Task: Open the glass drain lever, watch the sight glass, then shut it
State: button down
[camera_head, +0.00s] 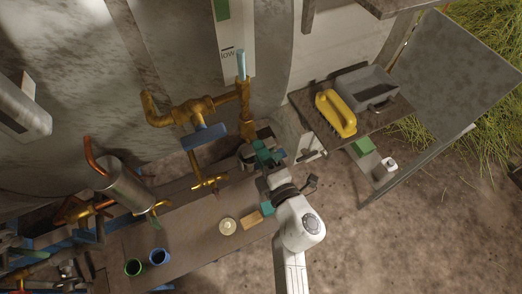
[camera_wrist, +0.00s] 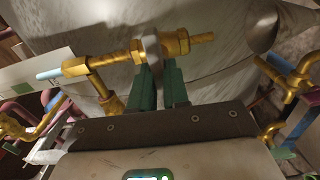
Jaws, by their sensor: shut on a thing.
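My gripper (camera_wrist: 159,75) has its green fingers closed around a grey rounded lever (camera_wrist: 152,46) on a horizontal brass fitting (camera_wrist: 190,41). I take this to be the glass drain lever; its exact angle is hard to read. In the head view my gripper (camera_head: 266,153) is at the foot of the brass pipework and largely hides the lever. The sight glass (camera_head: 241,65) is a pale blue tube above the brass elbow, beside a white board marked "low". It also shows in the wrist view (camera_wrist: 48,74) at the left.
A blue valve handle (camera_head: 203,137) sits on the brass pipe left of my gripper. A side table at right holds a yellow brush (camera_head: 336,113) and grey tray (camera_head: 355,84). Bare ground is free at right.

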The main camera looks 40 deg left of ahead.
jog(key=c, duration=1.1)
grip_release()
jog(key=v, duration=1)
jog(key=shift+s+d, duration=0.1)
jog(key=shift+d, duration=0.3)
